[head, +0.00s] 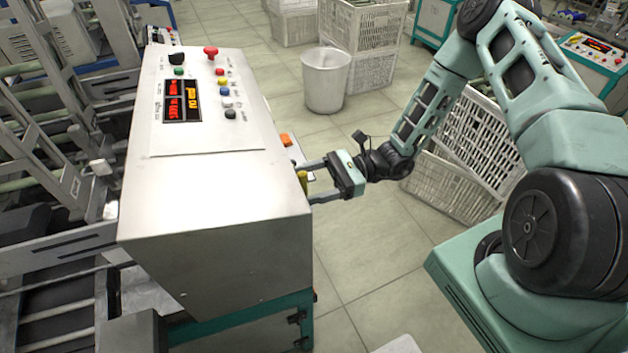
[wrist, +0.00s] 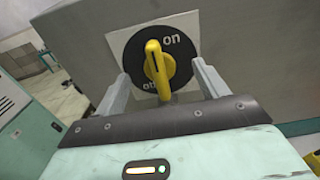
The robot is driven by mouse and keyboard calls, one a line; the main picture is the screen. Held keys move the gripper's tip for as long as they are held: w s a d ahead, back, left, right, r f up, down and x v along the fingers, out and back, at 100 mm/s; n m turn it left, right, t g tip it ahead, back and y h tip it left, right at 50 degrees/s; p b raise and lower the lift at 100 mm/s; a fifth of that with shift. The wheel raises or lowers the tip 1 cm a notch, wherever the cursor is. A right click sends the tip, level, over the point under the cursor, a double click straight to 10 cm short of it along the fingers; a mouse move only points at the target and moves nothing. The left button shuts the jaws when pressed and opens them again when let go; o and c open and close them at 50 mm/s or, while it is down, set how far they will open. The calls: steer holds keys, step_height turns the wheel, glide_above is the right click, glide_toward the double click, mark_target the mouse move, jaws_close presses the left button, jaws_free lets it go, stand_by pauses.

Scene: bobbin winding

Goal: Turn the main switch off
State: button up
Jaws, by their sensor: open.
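The main switch is a yellow rotary knob (wrist: 160,72) on a black round dial, on a white plate (wrist: 122,42) fixed to the grey cabinet side. In the wrist view its bar stands nearly upright, with "on" at upper right and the partly covered "off" at lower left. My gripper (wrist: 161,78) is open, one finger on each side of the knob, with a visible gap on both sides. In the head view a bit of the yellow knob (head: 303,181) shows between the fingers of my gripper (head: 306,184), at the cabinet's right side; the dial is hidden there.
The control cabinet (head: 210,190) carries a red mushroom button (head: 211,52), several coloured buttons and a lit red display (head: 182,100) on top. An orange part (head: 287,139) sits beside the upper finger. A white bin (head: 325,80) and plastic crates (head: 465,160) stand on the tiled floor.

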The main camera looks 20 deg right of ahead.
steer(key=shift+a, duration=0.65)
steer(key=shift+a, duration=0.15)
steer(key=c, duration=1.4)
steer(key=shift+o, duration=0.2)
steer(key=shift+n, duration=1.2)
steer(key=shift+n+b, duration=0.3)
steer(key=shift+n, duration=0.4)
